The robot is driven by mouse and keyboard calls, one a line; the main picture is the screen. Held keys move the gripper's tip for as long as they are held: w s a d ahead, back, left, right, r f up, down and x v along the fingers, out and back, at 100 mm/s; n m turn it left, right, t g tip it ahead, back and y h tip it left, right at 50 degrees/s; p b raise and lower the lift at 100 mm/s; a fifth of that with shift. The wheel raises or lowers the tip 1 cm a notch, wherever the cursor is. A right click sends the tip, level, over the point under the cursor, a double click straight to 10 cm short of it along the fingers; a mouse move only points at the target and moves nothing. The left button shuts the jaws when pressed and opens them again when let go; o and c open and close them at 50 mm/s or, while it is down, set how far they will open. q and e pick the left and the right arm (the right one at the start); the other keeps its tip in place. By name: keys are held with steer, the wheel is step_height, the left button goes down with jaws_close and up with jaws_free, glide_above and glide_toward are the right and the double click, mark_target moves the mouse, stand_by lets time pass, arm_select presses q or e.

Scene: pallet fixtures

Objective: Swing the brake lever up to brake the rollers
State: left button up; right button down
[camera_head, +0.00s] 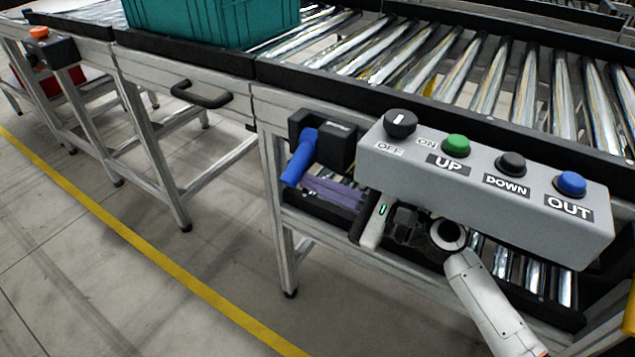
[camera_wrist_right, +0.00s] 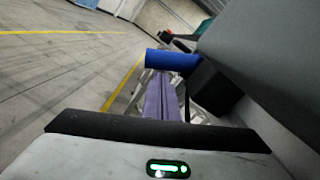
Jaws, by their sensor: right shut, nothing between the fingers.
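The brake lever has a blue handle (camera_head: 300,158) that hangs down and slightly left from a black housing (camera_head: 328,141) on the conveyor's side frame. My right gripper (camera_head: 308,184) is below the grey control box, with its purple fingers shut together and empty. The fingertips are close to the handle's lower part, on its right side in the head view. In the right wrist view, the blue handle (camera_wrist_right: 173,60) lies across just beyond the tips of the purple fingers (camera_wrist_right: 160,82). I cannot tell whether they touch. My left gripper is not in view.
The grey control box (camera_head: 480,190) with a knob and green, black and blue buttons overhangs my right gripper. Rollers (camera_head: 440,68) run behind it, and a teal crate (camera_head: 205,22) stands at the upper left. A black handle (camera_head: 203,97) sticks out of the frame. The floor at left is clear.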

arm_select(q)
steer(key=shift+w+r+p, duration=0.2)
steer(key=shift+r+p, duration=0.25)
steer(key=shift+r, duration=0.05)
arm_select(e)
steer(key=shift+s+a+r+m, duration=0.1)
steer(key=shift+r+m, duration=0.15)
steer(key=shift+m, duration=0.15)
